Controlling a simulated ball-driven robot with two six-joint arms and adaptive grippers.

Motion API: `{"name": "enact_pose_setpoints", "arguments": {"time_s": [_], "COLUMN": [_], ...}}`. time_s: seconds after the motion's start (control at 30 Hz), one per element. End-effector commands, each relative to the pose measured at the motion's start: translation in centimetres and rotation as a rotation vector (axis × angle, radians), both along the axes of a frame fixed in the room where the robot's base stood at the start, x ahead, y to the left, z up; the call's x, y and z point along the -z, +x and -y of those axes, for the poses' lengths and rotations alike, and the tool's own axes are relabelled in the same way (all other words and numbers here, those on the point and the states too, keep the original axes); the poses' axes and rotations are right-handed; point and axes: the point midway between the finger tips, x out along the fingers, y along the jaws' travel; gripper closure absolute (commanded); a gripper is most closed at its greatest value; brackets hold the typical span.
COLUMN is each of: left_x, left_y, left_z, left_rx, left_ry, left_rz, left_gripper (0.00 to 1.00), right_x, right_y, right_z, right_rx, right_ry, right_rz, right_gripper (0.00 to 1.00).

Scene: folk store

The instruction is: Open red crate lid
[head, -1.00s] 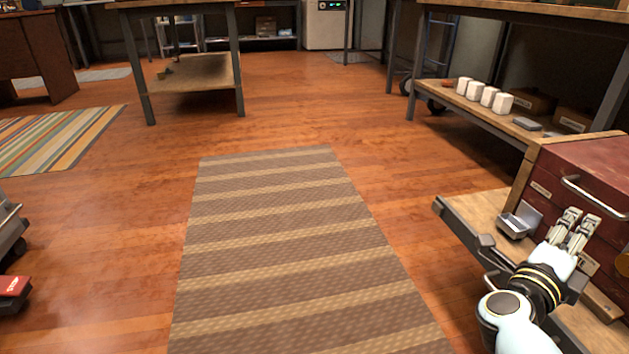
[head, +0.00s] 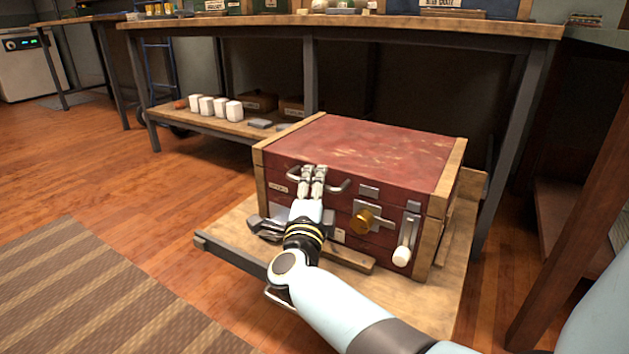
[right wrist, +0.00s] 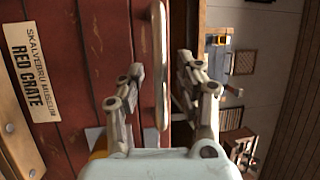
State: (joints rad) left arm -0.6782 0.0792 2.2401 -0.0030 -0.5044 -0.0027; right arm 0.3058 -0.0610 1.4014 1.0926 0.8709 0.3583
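The red crate (head: 345,228), wood-edged, stands on a wooden platform with its lid (head: 370,145) down. A metal bar handle (head: 337,188) crosses the upper front. The wrist view shows the handle (right wrist: 159,65) upright in the picture, beside the "RED CRATE" label (right wrist: 27,75). My right gripper (head: 313,174) is at the left part of the handle. Its fingers (right wrist: 163,85) are spread, one on each side of the bar, with gaps visible. A brass knob (head: 368,221) and a white-tipped lever (head: 404,243) sit on the crate's front. My left gripper is out of view.
The wooden platform (head: 448,290) extends around the crate. A long workbench (head: 400,26) stands behind and above it. White containers (head: 220,107) stand on a low shelf at the left. The floor at the left is clear, with a striped rug (head: 75,290).

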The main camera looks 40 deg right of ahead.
Motion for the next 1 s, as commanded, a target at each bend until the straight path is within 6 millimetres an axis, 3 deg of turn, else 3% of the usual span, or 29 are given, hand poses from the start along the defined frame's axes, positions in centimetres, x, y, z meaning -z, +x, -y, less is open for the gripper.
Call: {"name": "enact_pose_setpoints", "arguments": {"time_s": [0.13, 0.4, 1.0], "left_x": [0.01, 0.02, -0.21], "left_y": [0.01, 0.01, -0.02], "left_z": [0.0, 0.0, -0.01], "left_rx": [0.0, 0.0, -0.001], "left_ry": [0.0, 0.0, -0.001], "left_rz": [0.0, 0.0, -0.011], "left_gripper": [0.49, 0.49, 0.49], "right_x": [0.03, 0.04, -0.04], "right_y": [-0.02, -0.02, -0.05], "right_z": [0.0, -0.01, -0.02], "right_rx": [0.0, 0.0, 0.0], "right_ry": [0.0, 0.001, 0.003], "right_rz": [0.0, -0.001, -0.004], "right_gripper": [0.66, 1.0, 1.0]}}
